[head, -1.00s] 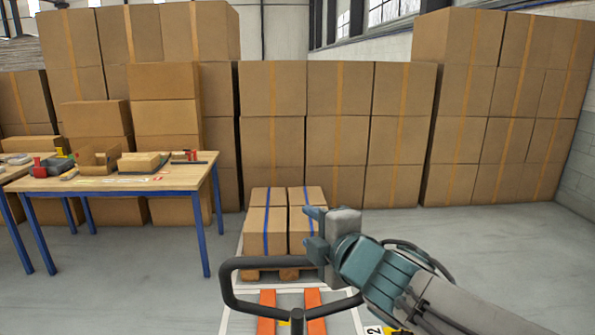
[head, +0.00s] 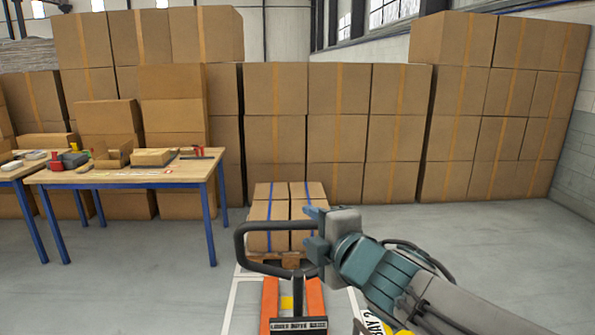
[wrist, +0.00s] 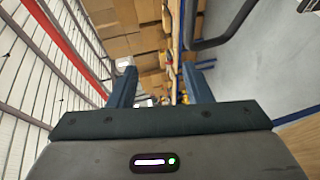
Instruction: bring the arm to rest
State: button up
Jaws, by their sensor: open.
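My gripper (head: 314,236) is at the middle of the head view, at the end of my arm reaching in from the lower right. Its fingers are apart. In the wrist view, the open gripper (wrist: 160,80) has nothing between its fingers. The black loop handle (head: 238,246) of a pallet truck (head: 317,300) appears just left of and behind my gripper in the head view. In the wrist view the handle (wrist: 222,38) lies right of the fingers, outside them.
Cartons with blue straps (head: 268,225) stand on a wooden pallet (head: 262,258) beyond the truck. A blue-legged table (head: 185,175) with tools and small boxes is at left. Stacked cartons (head: 340,130) line the back. Grey floor (head: 450,240) is clear at right.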

jog(key=s+d+f+m+g+h, duration=0.25)
jog(key=d+f+m+h, duration=0.45)
jog(key=d+f+m, duration=0.35)
jog(key=s+d+f+m+g+b, duration=0.1)
jog(key=s+f+m+g, duration=0.8)
jog(key=s+m, duration=0.3)
jog(key=shift+s+d+f, duration=0.3)
jog(key=shift+s+f, duration=0.2)
jog(key=shift+f, duration=0.2)
dwell(1.5)
